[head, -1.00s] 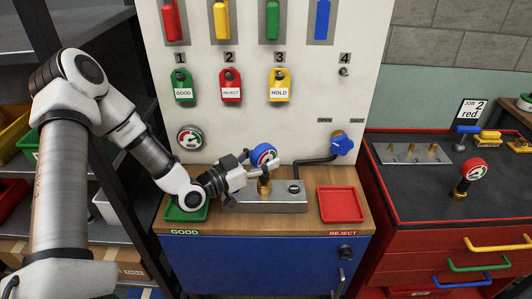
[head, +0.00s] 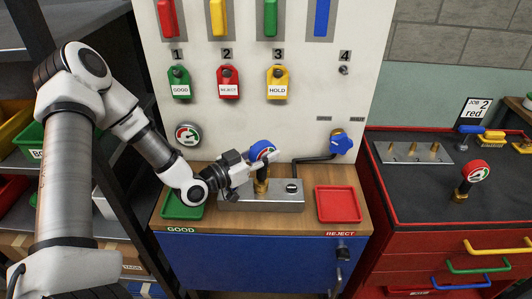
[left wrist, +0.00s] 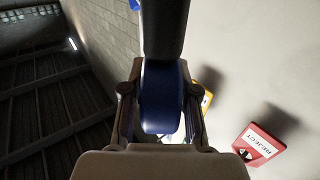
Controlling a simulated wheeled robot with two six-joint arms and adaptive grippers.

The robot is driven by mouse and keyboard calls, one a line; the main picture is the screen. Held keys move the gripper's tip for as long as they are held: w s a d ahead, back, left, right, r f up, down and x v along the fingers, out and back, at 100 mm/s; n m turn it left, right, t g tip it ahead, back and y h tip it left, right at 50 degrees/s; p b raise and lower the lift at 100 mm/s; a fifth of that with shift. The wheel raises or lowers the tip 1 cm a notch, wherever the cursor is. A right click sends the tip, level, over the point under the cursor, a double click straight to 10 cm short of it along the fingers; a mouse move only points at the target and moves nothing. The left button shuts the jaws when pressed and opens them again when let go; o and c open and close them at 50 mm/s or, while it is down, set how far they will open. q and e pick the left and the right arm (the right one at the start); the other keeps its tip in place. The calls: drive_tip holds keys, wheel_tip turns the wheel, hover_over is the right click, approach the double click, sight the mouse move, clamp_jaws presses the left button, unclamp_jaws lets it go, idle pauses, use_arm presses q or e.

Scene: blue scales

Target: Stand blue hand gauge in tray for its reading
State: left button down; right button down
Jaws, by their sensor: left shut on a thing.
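The blue hand gauge (head: 262,151) has a round blue head and a brass lower end. My left gripper (head: 252,163) is shut on it; in the left wrist view the blue body (left wrist: 162,100) sits between the fingers. The gauge is roughly upright over the grey metal block (head: 240,198) on the bench. I cannot tell whether its brass end is seated in the block or just above it. The green GOOD tray (head: 180,211) is left of the block, partly behind my arm. The red REJECT tray (head: 338,204) is to the right and empty. My right gripper is not in view.
A white panel (head: 300,110) with tags and a wall dial (head: 187,134) stands behind. A pipe with a blue valve knob (head: 341,144) runs behind the block. A red-headed gauge (head: 475,172) stands on the dark bench at right. Dark shelving is at left.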

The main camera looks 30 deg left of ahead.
sight(266, 142)
use_arm(q)
drive_tip(key=shift+r+p, duration=1.95)
drive_tip(key=shift+r, duration=0.5)
